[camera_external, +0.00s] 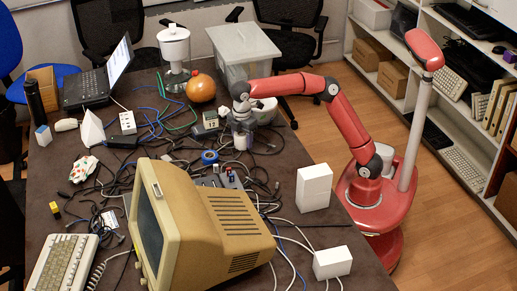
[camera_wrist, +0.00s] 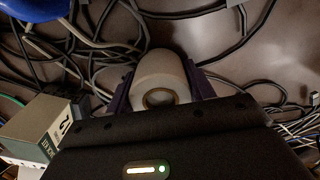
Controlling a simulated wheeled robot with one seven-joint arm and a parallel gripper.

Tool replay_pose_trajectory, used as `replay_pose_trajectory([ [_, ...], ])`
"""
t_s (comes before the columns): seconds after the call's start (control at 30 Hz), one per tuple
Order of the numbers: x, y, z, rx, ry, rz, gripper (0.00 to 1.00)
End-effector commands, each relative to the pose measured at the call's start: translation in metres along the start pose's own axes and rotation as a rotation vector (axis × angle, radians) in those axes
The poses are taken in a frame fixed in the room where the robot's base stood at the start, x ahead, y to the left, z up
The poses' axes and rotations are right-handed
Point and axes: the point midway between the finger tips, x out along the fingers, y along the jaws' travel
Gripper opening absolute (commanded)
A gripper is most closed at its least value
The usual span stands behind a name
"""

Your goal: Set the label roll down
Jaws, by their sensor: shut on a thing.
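A white label roll (camera_wrist: 160,82) with a hollow core is between the two dark fingers of my gripper (camera_wrist: 160,92) in the wrist view. The fingers press on it from both sides. In the external view my gripper (camera_external: 240,132) points down over the middle of the table (camera_external: 330,235), and the white roll (camera_external: 241,143) shows below it. Cables lie around and beneath the roll. I cannot tell whether the roll touches the table.
A small box marked 12 (camera_wrist: 45,128) stands close to the left of my gripper. A blue tape roll (camera_external: 209,157), tangled cables, an orange round object (camera_external: 201,88) and a clear bin (camera_external: 243,50) are nearby. An old monitor (camera_external: 195,225) stands in front.

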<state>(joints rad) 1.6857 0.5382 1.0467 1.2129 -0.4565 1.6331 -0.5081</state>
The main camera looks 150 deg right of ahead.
Motion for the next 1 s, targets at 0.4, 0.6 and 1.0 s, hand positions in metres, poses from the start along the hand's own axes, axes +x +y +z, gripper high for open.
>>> replay_pose_trajectory([
  [0.4,0.001,0.0,0.0,0.0,0.0,0.0,0.75],
  [0.6,0.003,0.0,0.0,0.0,0.0,0.0,0.75],
  [1.0,-0.061,0.004,-0.004,-0.001,0.002,0.002,0.75],
])
